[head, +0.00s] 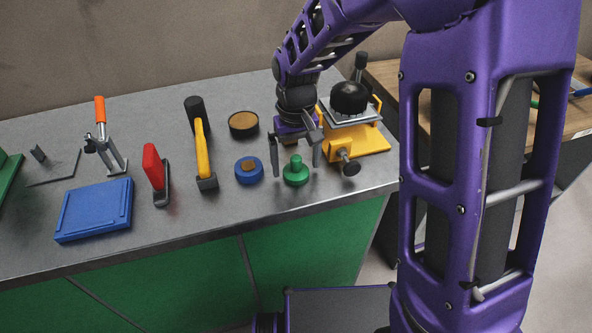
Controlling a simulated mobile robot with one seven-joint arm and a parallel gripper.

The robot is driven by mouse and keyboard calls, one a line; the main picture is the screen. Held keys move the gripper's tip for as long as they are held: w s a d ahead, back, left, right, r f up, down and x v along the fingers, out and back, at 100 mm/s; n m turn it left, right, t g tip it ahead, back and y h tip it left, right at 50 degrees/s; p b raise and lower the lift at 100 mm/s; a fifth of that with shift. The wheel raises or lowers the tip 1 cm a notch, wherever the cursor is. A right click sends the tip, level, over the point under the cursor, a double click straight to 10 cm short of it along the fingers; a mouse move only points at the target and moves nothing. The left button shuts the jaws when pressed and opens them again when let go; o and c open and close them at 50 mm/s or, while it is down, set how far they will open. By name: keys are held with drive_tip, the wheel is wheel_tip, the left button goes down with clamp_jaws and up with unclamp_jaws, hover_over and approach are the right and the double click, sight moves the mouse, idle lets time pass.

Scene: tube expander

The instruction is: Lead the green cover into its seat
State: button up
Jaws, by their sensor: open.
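The green cover (296,176), a round disc with an upright knob, sits on the grey workbench near its front right. My gripper (296,166) points down above it, open, with one finger on each side of the knob in the picture. I cannot tell whether the fingers touch it. A blue round piece (241,175) with a brown centre lies just left of the cover. A dark round piece (243,128) with a brown top lies behind that. Which of these, if any, is the seat is not clear.
A yellow device (366,141) with a black dome stands close to the right of my gripper. A hammer (201,146), a red-handled tool (154,170), a blue tray (78,231) and a clamp (104,140) lie to the left. The bench's front edge is near the cover.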

sight(296, 157)
drive_tip(key=shift+f, duration=0.5)
drive_tip(key=c, duration=1.3)
wheel_tip(296, 157, up, 10)
drive_tip(key=shift+r+p, duration=0.1)
drive_tip(key=shift+p, duration=0.9)
